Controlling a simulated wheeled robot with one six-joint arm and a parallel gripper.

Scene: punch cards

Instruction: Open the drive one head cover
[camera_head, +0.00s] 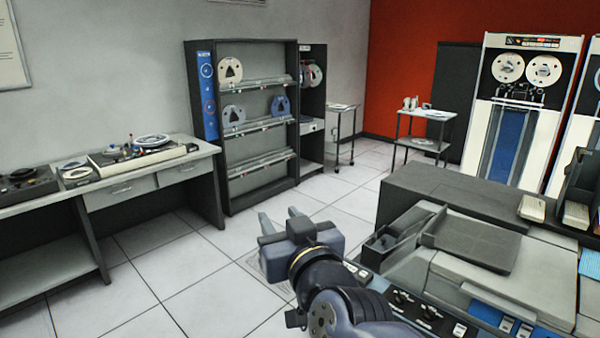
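A tall white tape drive (474,152) stands at the back right, with two reels near its top. A small head area (520,93) lies below the reels; the head cover is too small to make out. A second drive (579,112) is cut off by the right edge. I cannot read which is drive one. My gripper (281,218) is at the lower middle, over the floor, far from both drives. Its two fingers are apart, pointing away from me, with nothing visible between them.
A grey card machine (510,270) and a dark cabinet (440,190) fill the lower right, between me and the drives. A cart (425,113) stands before the red wall. A reel rack (262,100) and desk (150,185) are left. Tiled floor (190,262) is clear in the middle.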

